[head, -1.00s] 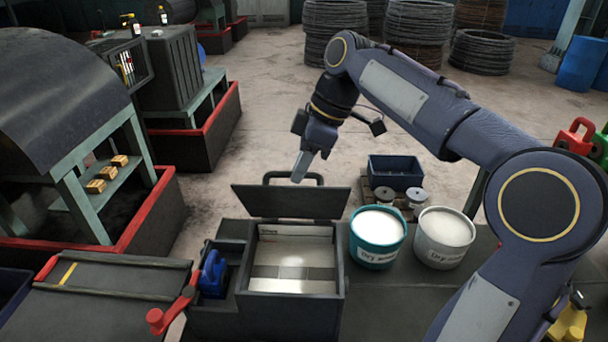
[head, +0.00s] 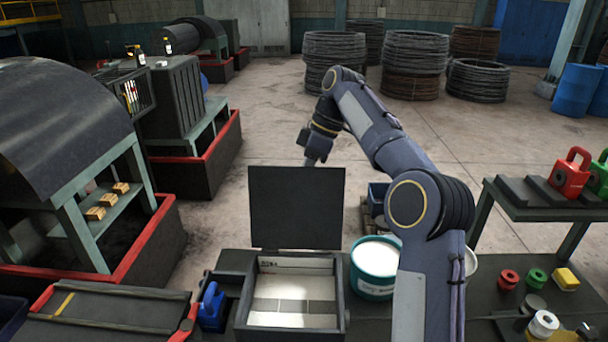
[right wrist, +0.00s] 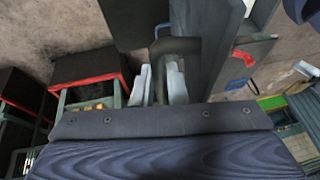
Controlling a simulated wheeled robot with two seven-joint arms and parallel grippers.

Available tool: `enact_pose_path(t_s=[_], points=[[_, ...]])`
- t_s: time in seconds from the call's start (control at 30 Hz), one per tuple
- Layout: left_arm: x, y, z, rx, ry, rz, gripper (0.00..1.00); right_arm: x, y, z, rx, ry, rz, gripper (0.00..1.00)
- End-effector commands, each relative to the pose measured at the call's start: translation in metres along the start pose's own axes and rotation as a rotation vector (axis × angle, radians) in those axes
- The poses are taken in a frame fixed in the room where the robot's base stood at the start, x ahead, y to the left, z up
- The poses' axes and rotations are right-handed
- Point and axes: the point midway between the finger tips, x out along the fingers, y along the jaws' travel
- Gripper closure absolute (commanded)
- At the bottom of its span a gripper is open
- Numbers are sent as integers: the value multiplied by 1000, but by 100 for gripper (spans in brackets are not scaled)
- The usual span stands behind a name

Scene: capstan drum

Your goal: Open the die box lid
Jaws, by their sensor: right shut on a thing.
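The die box (head: 341,300) stands on the bench, its inside showing pale flat pieces. Its dark lid (head: 297,207) stands about upright at the back edge. My right gripper (head: 311,162) is at the lid's top edge, its fingertips mostly hidden behind the lid. In the right wrist view, the pale fingers of my right gripper (right wrist: 160,84) are closed around the dark lid handle (right wrist: 176,46). The handle is hidden in the head view. My left gripper is not in view.
A teal bucket (head: 374,278) stands right of the box, with a second bucket mostly behind my arm. A blue part (head: 212,308) sits left of the box. A side shelf (head: 540,205) holds red and green weights. Open floor lies behind the lid.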

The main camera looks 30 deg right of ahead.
Motion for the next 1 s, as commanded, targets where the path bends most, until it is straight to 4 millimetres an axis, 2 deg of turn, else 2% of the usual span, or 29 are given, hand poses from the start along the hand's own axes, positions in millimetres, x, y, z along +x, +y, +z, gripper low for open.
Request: enact_pose_path(t_s=[0.03, 0.23, 0.73, 0.77, 0.8, 0.9, 1.0], points=[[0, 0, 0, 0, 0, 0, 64, 5, 7, 4, 12, -7, -8, 100], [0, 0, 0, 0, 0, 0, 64, 7, 14, 5, 29, -4, -34, 100], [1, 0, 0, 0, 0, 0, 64, 7, 17, 7, 36, -5, -42, 100], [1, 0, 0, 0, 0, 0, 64, 7, 17, 7, 36, -5, -42, 84], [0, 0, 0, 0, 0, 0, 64, 7, 17, 7, 36, -5, -42, 78], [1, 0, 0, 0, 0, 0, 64, 7, 16, 6, 35, -5, -43, 66], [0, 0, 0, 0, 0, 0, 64, 7, 16, 6, 34, -4, -43, 66]])
